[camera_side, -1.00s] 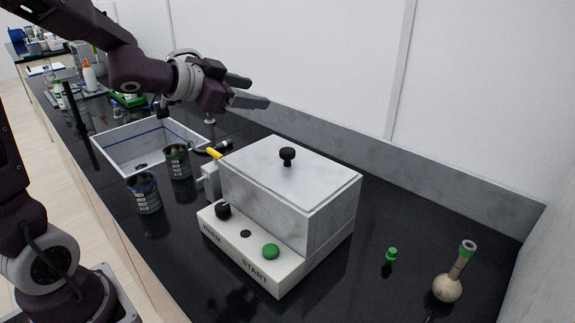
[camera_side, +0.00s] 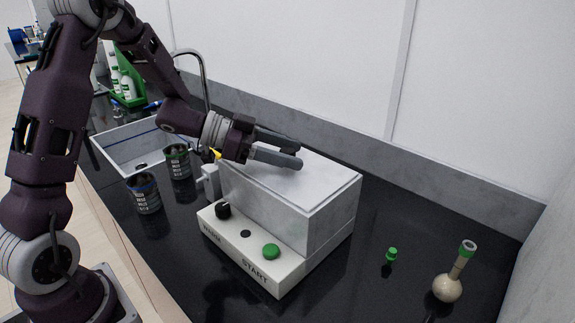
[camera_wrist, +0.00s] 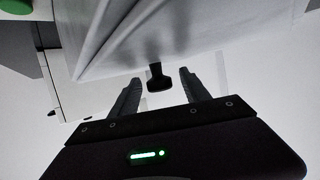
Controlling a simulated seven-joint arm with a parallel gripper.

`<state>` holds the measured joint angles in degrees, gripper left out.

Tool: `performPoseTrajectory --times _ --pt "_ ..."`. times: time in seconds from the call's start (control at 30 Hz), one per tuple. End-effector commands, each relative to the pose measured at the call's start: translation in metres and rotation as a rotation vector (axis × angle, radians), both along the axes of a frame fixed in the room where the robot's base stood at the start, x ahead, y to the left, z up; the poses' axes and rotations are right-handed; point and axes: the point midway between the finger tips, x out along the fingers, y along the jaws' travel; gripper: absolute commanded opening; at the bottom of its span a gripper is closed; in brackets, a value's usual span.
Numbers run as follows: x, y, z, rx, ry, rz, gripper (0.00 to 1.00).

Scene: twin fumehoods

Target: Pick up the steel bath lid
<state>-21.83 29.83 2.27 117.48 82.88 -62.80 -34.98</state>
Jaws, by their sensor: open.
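The steel bath lid (camera_side: 325,181) lies flat on top of the bath, a grey box with a white control panel (camera_side: 247,247). Its black knob is hidden behind my gripper in the side view. It shows in the wrist view as a dark knob (camera_wrist: 158,77) between and just beyond my fingertips. My gripper (camera_side: 298,154) is open and empty, lying nearly level over the lid's top, with its fingers pointing right. In the wrist view my gripper (camera_wrist: 157,78) has one finger on each side of the knob. I cannot tell whether either finger touches it.
Two dark cans (camera_side: 144,193) (camera_side: 177,161) stand left of the bath, before a grey sink basin (camera_side: 125,142) with a tall tap (camera_side: 205,80). A round flask (camera_side: 447,288) and a small green-capped vial (camera_side: 391,255) stand at right. The wall runs behind.

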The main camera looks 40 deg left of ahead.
Motion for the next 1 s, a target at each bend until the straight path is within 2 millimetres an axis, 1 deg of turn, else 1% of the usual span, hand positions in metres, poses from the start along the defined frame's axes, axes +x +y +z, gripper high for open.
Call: performPoseTrajectory --times 0.03,0.1,0.17,0.2,0.27,0.3,0.57,0.63,0.67,0.9,1.0 --pt "0.0 0.0 0.0 0.0 0.0 0.0 0.48" --pt "0.0 0.0 0.0 0.0 0.0 0.0 0.35" --pt "0.0 0.0 0.0 0.0 0.0 0.0 0.23" --pt "0.0 0.0 0.0 0.0 0.0 0.0 0.15" --pt "0.0 0.0 0.0 0.0 0.0 0.0 0.03" --pt "0.0 0.0 0.0 0.0 0.0 0.0 0.0" --pt "0.0 0.0 0.001 0.0 -0.001 0.0 0.0" --pt "0.0 0.0 0.007 0.003 -0.004 -0.002 0.0" --pt "0.0 0.0 0.012 0.003 -0.005 -0.002 0.0" --pt "0.0 0.0 0.073 0.005 -0.008 -0.002 0.0" --pt "0.0 -0.001 0.091 0.003 -0.006 0.001 0.0"
